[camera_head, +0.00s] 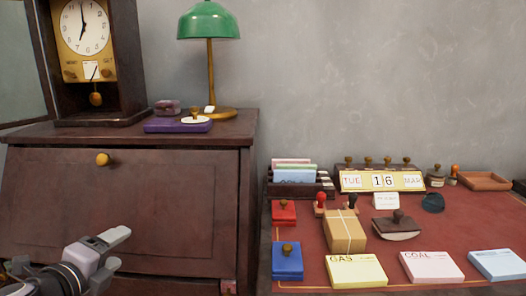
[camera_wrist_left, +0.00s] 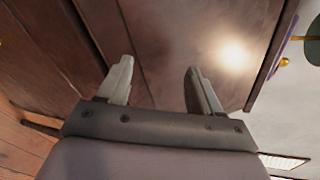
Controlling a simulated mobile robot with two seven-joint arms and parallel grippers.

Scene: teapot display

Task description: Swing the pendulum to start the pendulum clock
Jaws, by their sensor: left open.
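The pendulum clock (camera_head: 57,85) stands on top of the dark wooden cabinet at the upper left of the head view, its glass door swung open to the left. Its white dial shows about seven o'clock. My left gripper (camera_head: 118,251) is low at the left, in front of the cabinet's slanted front and well below the clock. In the left wrist view its two fingers (camera_wrist_left: 160,85) are apart with nothing between them. My right gripper is not in view.
The cabinet (camera_head: 200,185) has a brass knob (camera_head: 103,159) on its front. A green lamp (camera_head: 209,60) and a purple box (camera_head: 178,126) stand right of the clock. The red-topped desk (camera_head: 300,215) at right holds stamps, a parcel (camera_head: 344,232), card stacks and a calendar (camera_head: 381,180).

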